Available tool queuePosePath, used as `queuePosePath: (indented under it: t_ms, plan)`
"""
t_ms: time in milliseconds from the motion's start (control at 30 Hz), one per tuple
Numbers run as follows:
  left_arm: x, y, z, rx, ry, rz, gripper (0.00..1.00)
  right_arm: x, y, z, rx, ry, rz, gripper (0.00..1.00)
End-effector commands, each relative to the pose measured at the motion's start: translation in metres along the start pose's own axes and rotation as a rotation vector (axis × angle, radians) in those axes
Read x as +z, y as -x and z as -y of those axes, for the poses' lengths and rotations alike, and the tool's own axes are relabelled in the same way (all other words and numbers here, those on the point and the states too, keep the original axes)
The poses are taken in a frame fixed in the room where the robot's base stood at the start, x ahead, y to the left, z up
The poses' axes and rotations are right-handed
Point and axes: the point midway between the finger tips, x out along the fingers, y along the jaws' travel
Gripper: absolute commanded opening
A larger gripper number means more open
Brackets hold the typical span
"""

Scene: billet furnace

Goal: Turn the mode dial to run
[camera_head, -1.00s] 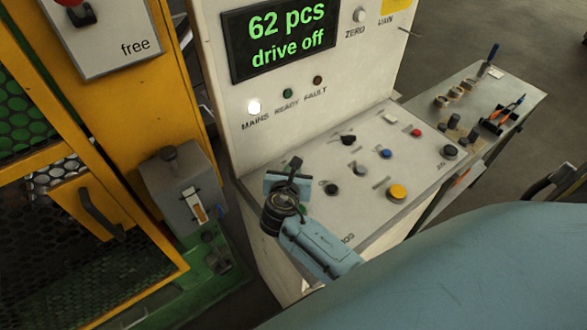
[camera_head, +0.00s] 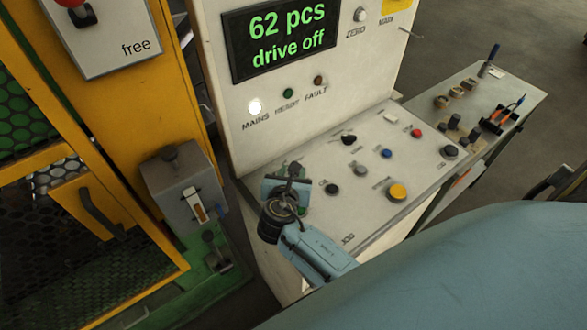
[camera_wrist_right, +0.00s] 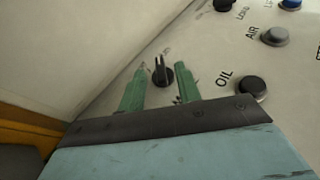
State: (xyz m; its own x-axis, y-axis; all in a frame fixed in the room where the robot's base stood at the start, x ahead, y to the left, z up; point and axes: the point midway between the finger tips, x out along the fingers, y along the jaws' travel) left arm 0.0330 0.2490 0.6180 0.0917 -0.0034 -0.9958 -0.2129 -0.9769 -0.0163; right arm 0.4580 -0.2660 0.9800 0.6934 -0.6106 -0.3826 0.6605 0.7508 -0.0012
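In the right wrist view a black dial with a raised pointer grip (camera_wrist_right: 162,72) sits on the pale console panel. The pointer stands nearly upright in this picture; its labels are too small to read. My right gripper (camera_wrist_right: 163,82) is open, with one green finger on each side of the dial. Contact with the dial cannot be told. In the head view my right gripper (camera_head: 287,190) is over the left part of the sloping console (camera_head: 365,222) and largely hides the dial. My left gripper is not in view.
A black OIL button (camera_wrist_right: 252,87) and a grey AIR button (camera_wrist_right: 274,37) lie right of the dial. A yellow button (camera_head: 397,191) and several others share the panel. A display (camera_head: 279,38) reads "62 pcs drive off". A grey box (camera_head: 184,190) stands left.

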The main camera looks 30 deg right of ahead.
Motion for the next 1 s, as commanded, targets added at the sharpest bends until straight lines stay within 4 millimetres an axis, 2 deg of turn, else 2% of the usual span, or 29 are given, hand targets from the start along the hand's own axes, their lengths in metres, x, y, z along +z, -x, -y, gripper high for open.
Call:
queuePosePath:
  t_ms: [300, 500, 700, 1000]
  plan:
    - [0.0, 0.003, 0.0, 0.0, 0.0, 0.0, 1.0, -0.001, 0.073, 0.0, 0.001, -0.002, -0.004, 0.34]
    - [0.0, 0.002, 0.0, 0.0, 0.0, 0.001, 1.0, 0.0, 0.102, 0.0, -0.001, -0.003, -0.003, 0.34]
    - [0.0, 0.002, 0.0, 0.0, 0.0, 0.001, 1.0, 0.0, 0.112, 0.0, -0.001, -0.002, -0.001, 0.34]
    - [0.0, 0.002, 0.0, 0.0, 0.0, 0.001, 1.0, 0.0, 0.112, 0.0, -0.001, -0.002, -0.001, 0.34]
